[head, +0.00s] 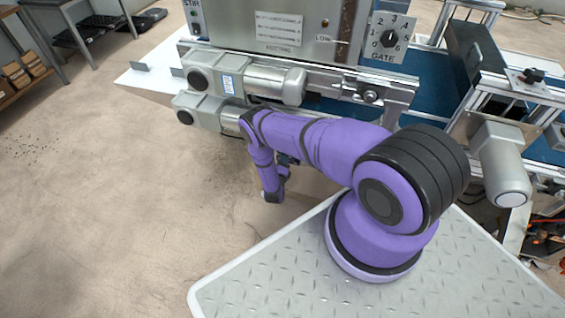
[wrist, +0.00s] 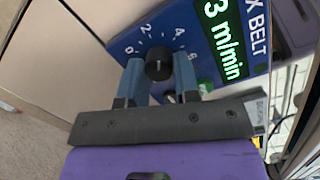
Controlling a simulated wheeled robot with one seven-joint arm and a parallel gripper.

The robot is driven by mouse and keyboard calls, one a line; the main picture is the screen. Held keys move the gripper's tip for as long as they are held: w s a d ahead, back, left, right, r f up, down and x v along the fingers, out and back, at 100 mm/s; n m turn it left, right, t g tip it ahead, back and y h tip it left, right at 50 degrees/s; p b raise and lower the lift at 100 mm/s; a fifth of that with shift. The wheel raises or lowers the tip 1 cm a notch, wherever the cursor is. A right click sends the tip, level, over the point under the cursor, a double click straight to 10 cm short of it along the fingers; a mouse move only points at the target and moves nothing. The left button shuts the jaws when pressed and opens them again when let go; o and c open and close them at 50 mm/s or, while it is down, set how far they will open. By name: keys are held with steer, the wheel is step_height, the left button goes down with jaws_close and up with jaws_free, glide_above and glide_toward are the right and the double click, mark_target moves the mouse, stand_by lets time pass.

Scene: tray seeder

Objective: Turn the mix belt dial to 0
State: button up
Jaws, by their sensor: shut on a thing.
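The mix belt dial (wrist: 158,63) is a round black knob on a blue panel (wrist: 122,44) in the wrist view. White marks and the numbers 0, 2, 4 and 6 run around it. My gripper (wrist: 159,70) is shut on the dial, with one blue finger on each side. Which number the dial points to is too small to tell. A green display (wrist: 222,40) beside it shows "3 m/min", with its start possibly cut off. The label "X BELT" shows at the right. In the head view the dial and the gripper's fingertips cannot be made out.
In the head view, a gate dial (head: 389,39) sits on the seeder above grey motors (head: 275,84). A blue belt (head: 425,80) runs to the right. A green button (wrist: 205,87) is partly hidden close to my right finger. Open floor lies at the left.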

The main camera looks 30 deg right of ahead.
steer(key=shift+w+a+r+n+g, duration=0.1)
steer(key=shift+n+g, duration=0.5)
steer(key=shift+n, duration=2.95)
steer(key=shift+a+r+n+g, duration=0.1)
steer(key=shift+n+g, duration=0.5)
steer(key=shift+n, duration=2.95)
steer(key=o, duration=0.9)
steer(key=shift+d, duration=0.1)
steer(key=v, duration=1.1)
steer(key=shift+f, duration=0.1)
